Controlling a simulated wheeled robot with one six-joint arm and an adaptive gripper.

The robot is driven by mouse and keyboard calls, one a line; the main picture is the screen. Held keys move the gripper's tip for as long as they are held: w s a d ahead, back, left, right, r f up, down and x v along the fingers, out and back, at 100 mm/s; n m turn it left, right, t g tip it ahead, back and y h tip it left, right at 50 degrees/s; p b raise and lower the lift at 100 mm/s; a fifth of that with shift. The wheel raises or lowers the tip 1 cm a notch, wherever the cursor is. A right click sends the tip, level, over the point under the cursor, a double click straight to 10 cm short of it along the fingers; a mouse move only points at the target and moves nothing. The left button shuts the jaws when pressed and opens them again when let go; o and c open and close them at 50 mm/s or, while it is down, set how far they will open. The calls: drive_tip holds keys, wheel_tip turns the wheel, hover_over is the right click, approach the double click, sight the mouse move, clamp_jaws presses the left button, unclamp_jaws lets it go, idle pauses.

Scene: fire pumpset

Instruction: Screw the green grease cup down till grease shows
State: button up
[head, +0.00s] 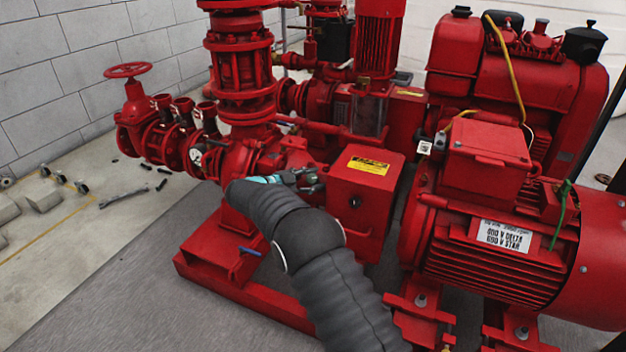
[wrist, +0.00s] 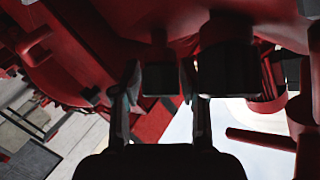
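My gripper (head: 312,180) reaches in among the red pump parts, just left of the red box with the yellow label. In the wrist view its two dark fingers (wrist: 159,80) stand apart, pointing up the picture. A short dark round part (wrist: 160,78) shows between the fingertips, with a gap visible beside it. A larger dark round part (wrist: 228,65) hangs at the right finger. Neither part looks clearly green in this shade, so I cannot tell which is the grease cup. No grease can be made out.
The red guard box (head: 365,195) stands close right of my gripper. The pump casing and pipework (head: 240,155) lie to its left. A large red motor (head: 500,235) fills the right side. A wrench (head: 123,197) lies on the open floor at left.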

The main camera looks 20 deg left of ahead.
drive_tip(key=v, duration=1.2)
drive_tip(key=shift+w+r, duration=0.1)
drive_tip(key=shift+r, duration=0.05)
